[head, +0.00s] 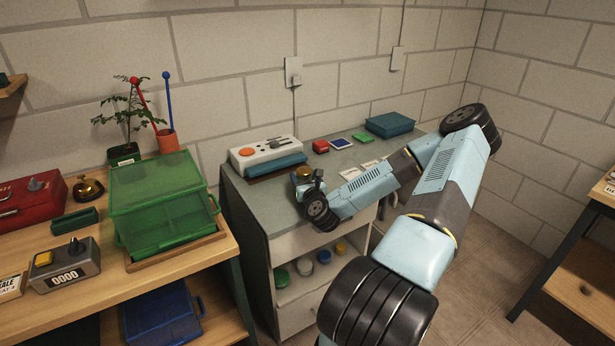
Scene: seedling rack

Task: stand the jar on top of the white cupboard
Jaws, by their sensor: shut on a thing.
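The white cupboard (296,316) stands in the middle of the view, with a grey top, pale front and an open shelf. A small jar with a gold-orange lid (302,173) is upright over the left front part of that top. My gripper (309,187) is shut on the jar, reaching in from the right. My wrist and dark fingers hide much of the jar's body. I cannot tell whether its base touches the top or is slightly above it.
Cards, small boxes and a teal case (389,124) occupy the back right of the top. A wooden bench (90,303) with a green crate (160,203) stands left.

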